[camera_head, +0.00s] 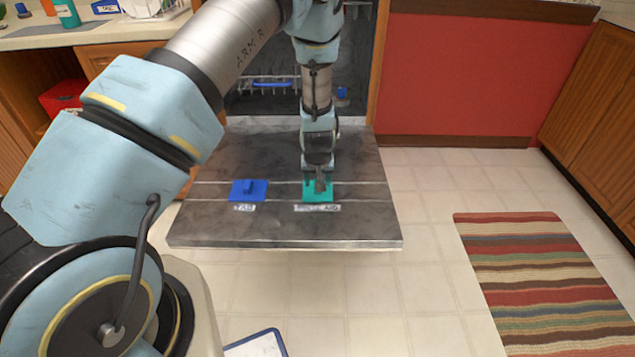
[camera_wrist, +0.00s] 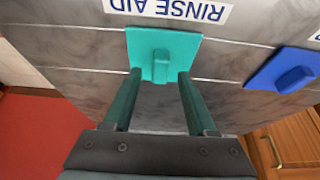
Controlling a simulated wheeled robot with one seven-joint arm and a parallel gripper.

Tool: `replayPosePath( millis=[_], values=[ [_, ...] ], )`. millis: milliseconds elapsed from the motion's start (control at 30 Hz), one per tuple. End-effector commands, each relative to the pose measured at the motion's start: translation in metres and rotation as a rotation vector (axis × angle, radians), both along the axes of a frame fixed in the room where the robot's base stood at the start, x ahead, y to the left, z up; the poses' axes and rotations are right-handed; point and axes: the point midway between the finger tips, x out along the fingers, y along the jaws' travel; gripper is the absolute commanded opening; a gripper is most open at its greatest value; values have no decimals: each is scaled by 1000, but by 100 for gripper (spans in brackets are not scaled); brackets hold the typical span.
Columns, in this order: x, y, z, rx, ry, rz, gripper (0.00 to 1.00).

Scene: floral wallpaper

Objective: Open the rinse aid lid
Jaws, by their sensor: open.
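The rinse aid lid (camera_head: 328,194) is a flat teal square on the open dishwasher door (camera_head: 290,228), with a "RINSE AID" label just in front of it. In the wrist view the teal lid (camera_wrist: 180,47) has a raised tab in its middle and lies flat. My gripper (camera_head: 319,184) is above the lid in the head view and hides part of it. In the wrist view my gripper (camera_wrist: 159,76) is open, its two fingers either side of the tab with nothing held. Whether the fingertips touch the lid I cannot tell.
A blue lid (camera_head: 248,190) labelled "TAB" sits to the left on the same door. The dishwasher rack (camera_head: 270,84) shows behind. A striped rug (camera_head: 545,275) lies on the floor at right. A counter (camera_head: 90,32) with items stands at upper left.

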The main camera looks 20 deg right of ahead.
Motion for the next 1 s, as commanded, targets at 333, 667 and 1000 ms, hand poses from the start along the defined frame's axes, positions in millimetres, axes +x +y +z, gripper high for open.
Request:
replayPosePath(
  millis=[333, 667, 1000],
  values=[
    [5, -3, -13, -1, 0, 0, 57],
    [5, -2, -13, 0, 0, 0, 35],
    [5, -2, -13, 0, 0, 0, 0]
  ],
)
